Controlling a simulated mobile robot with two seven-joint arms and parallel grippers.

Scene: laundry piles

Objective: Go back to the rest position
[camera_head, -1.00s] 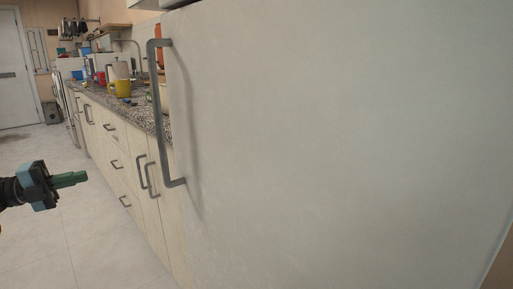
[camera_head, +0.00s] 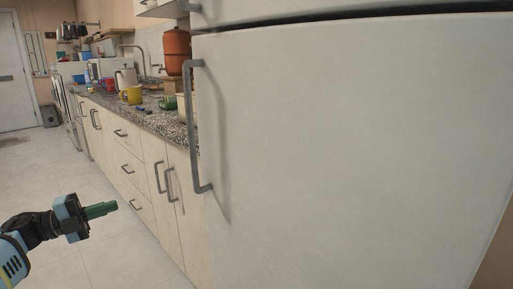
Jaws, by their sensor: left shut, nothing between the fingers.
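My left gripper (camera_head: 101,210) comes in from the lower left on its light blue and black arm. Its green fingers are shut with nothing between them. It hangs over the open floor, apart from the cabinets and the fridge. My right gripper is not in view.
A large white fridge (camera_head: 350,150) with a grey vertical handle (camera_head: 194,125) fills the right side, very close. The tiled floor (camera_head: 40,170) at left is clear.

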